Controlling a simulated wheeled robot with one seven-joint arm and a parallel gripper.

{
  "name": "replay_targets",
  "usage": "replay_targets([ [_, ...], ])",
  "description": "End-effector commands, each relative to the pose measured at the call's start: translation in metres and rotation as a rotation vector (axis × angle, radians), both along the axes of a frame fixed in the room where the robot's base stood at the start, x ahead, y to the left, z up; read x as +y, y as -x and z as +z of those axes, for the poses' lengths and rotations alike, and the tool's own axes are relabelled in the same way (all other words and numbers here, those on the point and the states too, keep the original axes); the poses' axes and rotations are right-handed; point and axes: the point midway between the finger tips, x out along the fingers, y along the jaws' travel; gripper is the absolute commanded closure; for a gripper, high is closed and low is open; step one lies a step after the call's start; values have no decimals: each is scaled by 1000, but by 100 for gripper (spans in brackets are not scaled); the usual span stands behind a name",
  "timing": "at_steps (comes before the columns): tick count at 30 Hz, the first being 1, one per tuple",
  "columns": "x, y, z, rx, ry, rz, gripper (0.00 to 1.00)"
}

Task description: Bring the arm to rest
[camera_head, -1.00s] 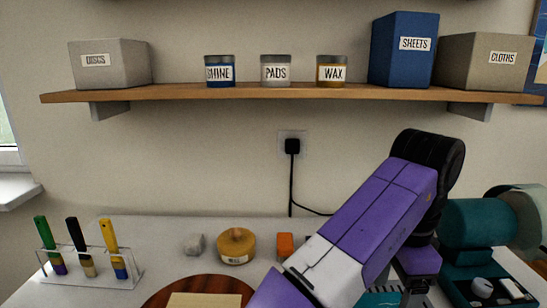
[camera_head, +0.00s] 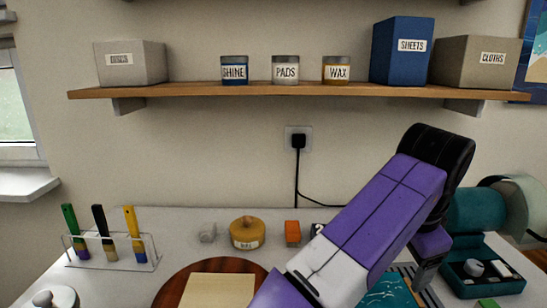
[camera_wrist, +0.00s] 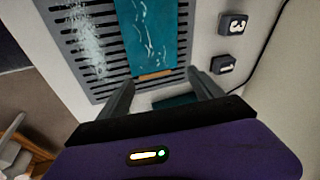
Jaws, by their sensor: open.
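My purple arm crosses the right half of the head view and bends down at its black joint. My gripper (camera_wrist: 163,92) shows in the wrist view with its two grey fingers apart and nothing between them. Past the fingertips lies a teal resin piece (camera_wrist: 150,35) with white streaks, on a dark slotted rack (camera_wrist: 85,40). The resin piece also shows in the head view (camera_head: 388,292), partly hidden by my arm. The fingers appear apart from it.
Brushes stand in a clear holder (camera_head: 110,252) at the left. A yellow round tin (camera_head: 245,233) and an orange block (camera_head: 292,233) stand at the back. A round wooden board (camera_head: 175,290) is in front. A teal machine (camera_head: 478,212) stands right. A shelf (camera_head: 300,91) hangs above.

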Motion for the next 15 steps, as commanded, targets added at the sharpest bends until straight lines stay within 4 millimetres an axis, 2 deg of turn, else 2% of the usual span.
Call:
replay_targets([
  [8, -58, -38, 34, -242, 314, 66, 24],
  [15, -109, -54, 83, -443, 720, 151, 24],
])
